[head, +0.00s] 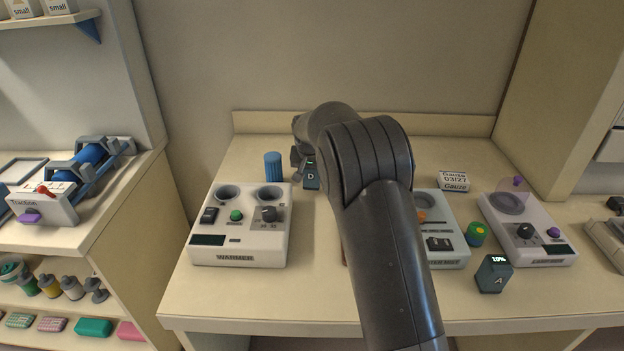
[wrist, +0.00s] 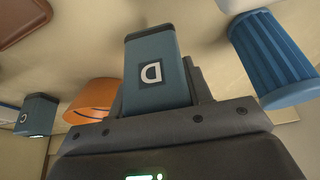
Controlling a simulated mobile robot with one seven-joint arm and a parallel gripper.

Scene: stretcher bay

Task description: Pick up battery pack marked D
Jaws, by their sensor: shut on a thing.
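The battery pack marked D (wrist: 157,75) is a dark teal block with a white D on a dark label, large in the middle of the wrist view. In the head view the same pack (head: 311,178) shows at the back of the bench, right of a blue cylinder. My gripper (head: 301,158) is shut on it, partly hidden by my arm. In the wrist view my gripper's dark jaws (wrist: 190,103) close around the pack's near end. I cannot tell whether the pack clears the bench.
A ribbed blue cylinder (head: 273,166) stands close left of the pack. The white warmer (head: 238,225) lies in front. Battery pack A (head: 494,274) stands at front right, by a lidded device (head: 527,228). Pack C (wrist: 36,115) and an orange object (wrist: 95,101) show in the wrist view.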

